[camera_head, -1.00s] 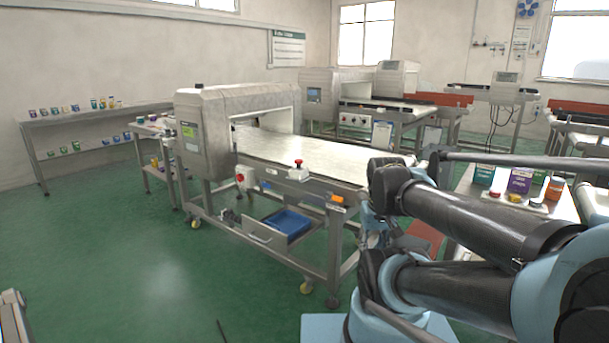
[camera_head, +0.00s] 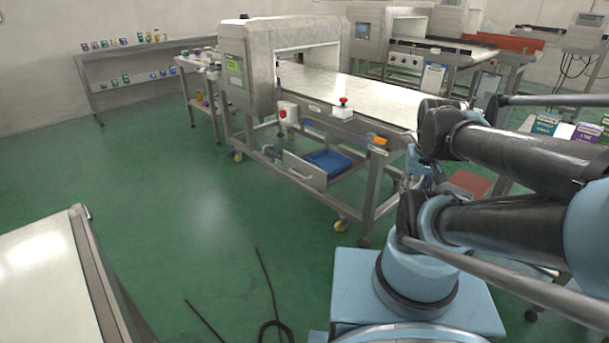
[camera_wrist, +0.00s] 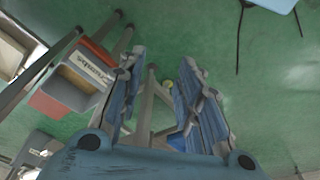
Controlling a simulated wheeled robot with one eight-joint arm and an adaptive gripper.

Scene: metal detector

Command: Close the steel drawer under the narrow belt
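The steel drawer (camera_head: 304,171) hangs pulled out under the narrow conveyor belt (camera_head: 365,95), below the metal detector housing (camera_head: 262,65). Its front panel and handle stand forward of the frame. A blue tray (camera_head: 328,161) lies inside it. My gripper (camera_wrist: 162,72) shows in the wrist view with its two fingers spread apart and nothing gripped between them. In the head view my folded arm stands right of the drawer, and the gripper cannot be clearly made out there. A small blue patch shows beside the fingers in the wrist view; I cannot tell what it is.
A pale-topped table (camera_head: 45,275) stands at lower left, with black cables (camera_head: 268,290) on the floor nearby. Green floor (camera_head: 200,220) in front of the drawer is clear. A red box with a white label (camera_wrist: 85,72) is left of my gripper in the wrist view.

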